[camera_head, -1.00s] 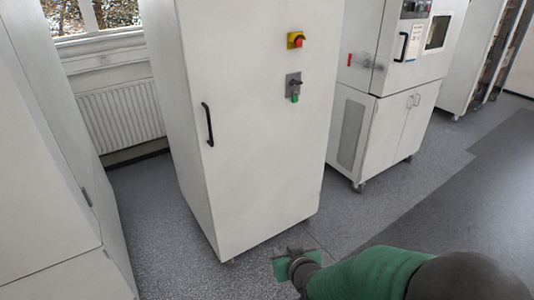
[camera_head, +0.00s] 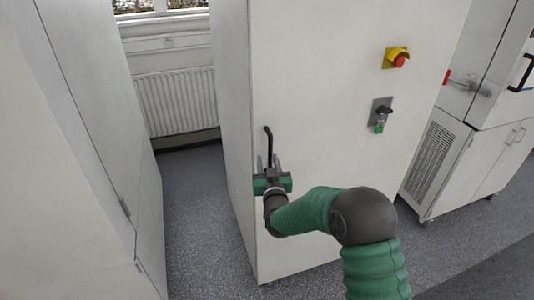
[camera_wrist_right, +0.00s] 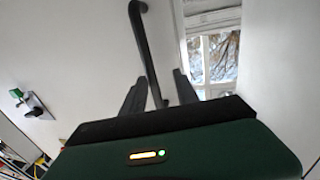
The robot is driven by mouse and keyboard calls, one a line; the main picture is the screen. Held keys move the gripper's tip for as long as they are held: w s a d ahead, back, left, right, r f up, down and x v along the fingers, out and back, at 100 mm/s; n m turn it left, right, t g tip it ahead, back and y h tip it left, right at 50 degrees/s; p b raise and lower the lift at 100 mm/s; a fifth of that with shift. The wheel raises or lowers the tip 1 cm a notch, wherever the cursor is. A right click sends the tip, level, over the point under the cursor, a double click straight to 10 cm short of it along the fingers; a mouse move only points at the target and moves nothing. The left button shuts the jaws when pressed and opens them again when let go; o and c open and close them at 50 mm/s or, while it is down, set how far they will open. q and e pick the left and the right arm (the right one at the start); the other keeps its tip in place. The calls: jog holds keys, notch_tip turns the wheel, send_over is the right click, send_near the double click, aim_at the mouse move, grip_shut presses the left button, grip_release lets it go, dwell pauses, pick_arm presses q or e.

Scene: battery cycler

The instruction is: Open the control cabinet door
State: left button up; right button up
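The control cabinet is tall and white, and its door (camera_head: 320,140) is closed in the head view. A black vertical bar handle (camera_head: 269,145) sits near the door's left edge. My right gripper (camera_head: 267,165) is at the lower end of the handle. In the right wrist view the handle (camera_wrist_right: 146,45) runs up from between the two dark open fingers (camera_wrist_right: 156,88), closer to the left finger in the picture. I cannot tell whether a finger touches it. My left gripper is not in view.
A yellow-and-red emergency stop (camera_head: 397,58) and a grey rotary switch (camera_head: 380,115) are on the door. White cabinets (camera_head: 95,120) stand close on the left. A wheeled test chamber (camera_head: 465,140) stands to the right. A radiator (camera_head: 177,100) is behind.

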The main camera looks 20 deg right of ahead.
aim_at(270, 158)
jog(key=w, duration=0.1)
jog(key=w+d, duration=0.1)
jog(key=w, duration=0.1)
jog(key=shift+w+d+f, duration=0.1)
jog(key=shift+d+f, duration=0.2)
jog(key=shift+d, duration=0.55)
jog(key=shift+a, duration=0.2)
jog(key=c, duration=0.3)
jog(key=shift+a+r, duration=0.15)
jog(key=shift+a, duration=0.35)
grip_shut()
jog(key=shift+d, duration=0.3)
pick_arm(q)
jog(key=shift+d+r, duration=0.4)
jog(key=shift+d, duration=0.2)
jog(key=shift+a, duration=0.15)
pick_arm(e)
jog(key=shift+a, duration=0.15)
